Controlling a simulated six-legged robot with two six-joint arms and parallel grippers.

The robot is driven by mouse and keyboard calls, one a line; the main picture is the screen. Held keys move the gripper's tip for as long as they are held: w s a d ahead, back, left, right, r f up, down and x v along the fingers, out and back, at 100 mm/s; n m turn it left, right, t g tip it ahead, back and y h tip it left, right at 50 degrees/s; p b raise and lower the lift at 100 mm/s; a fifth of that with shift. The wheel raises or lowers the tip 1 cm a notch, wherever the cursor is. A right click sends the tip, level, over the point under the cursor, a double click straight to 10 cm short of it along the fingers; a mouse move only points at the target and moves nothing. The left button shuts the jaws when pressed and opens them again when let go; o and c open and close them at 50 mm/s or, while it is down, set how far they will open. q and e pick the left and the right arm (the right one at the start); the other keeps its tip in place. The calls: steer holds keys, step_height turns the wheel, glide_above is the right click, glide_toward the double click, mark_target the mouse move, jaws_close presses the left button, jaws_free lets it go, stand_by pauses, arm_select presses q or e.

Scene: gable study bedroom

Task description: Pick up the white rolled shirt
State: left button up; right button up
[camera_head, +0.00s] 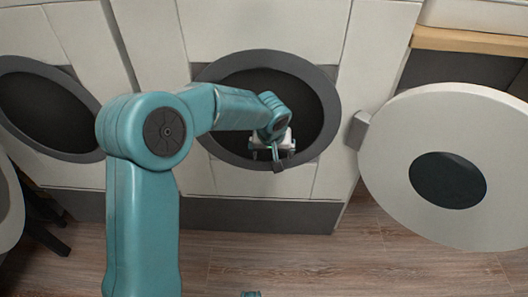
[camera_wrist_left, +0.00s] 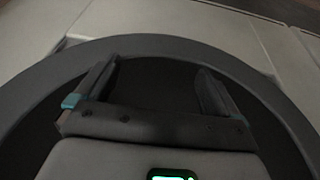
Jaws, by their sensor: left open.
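My left arm reaches from the left to the round opening of the middle washer (camera_head: 310,83). My left gripper (camera_head: 270,155) is at the lower part of this opening, in front of its dark inside. In the left wrist view the gripper (camera_wrist_left: 155,78) has its two dark fingers wide apart, with nothing between them. The grey rim (camera_wrist_left: 160,43) of the opening curves around the fingers there. I cannot make out a white rolled shirt in either view; the dark inside of the drum shows no clear object. My right gripper is not in view.
An open round door (camera_head: 400,190) with a dark centre stands to the right of the opening, on a hinge. Another machine with a dark round front (camera_head: 40,110) is at the left. The wooden floor (camera_head: 330,260) in front is mostly clear.

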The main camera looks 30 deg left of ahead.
arm_select(q)
steer(key=shift+n+y, duration=0.5)
steer(key=shift+y, duration=0.1)
steer(key=w+a, duration=0.1)
steer(key=w+a+r+b, duration=0.1)
steer(key=a, duration=0.1)
steer(key=shift+a+r, duration=0.1)
steer(key=shift+a, duration=0.05)
steer(key=w+a, duration=0.1)
steer(key=w, duration=0.1)
steer(key=w+a, duration=0.4)
steer(key=shift+w, duration=0.35)
steer(key=shift+w+a, duration=0.55)
steer(key=shift+w, duration=0.25)
steer(key=b+x, duration=0.2)
steer(key=x, duration=0.3)
steer(key=shift+d, duration=0.1)
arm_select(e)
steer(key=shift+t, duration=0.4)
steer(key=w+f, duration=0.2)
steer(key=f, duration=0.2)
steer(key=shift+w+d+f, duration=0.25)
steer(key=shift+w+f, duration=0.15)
arm_select(q)
steer(key=shift+c, duration=0.4)
steer(key=shift+w, duration=0.1)
steer(key=c, duration=1.1)
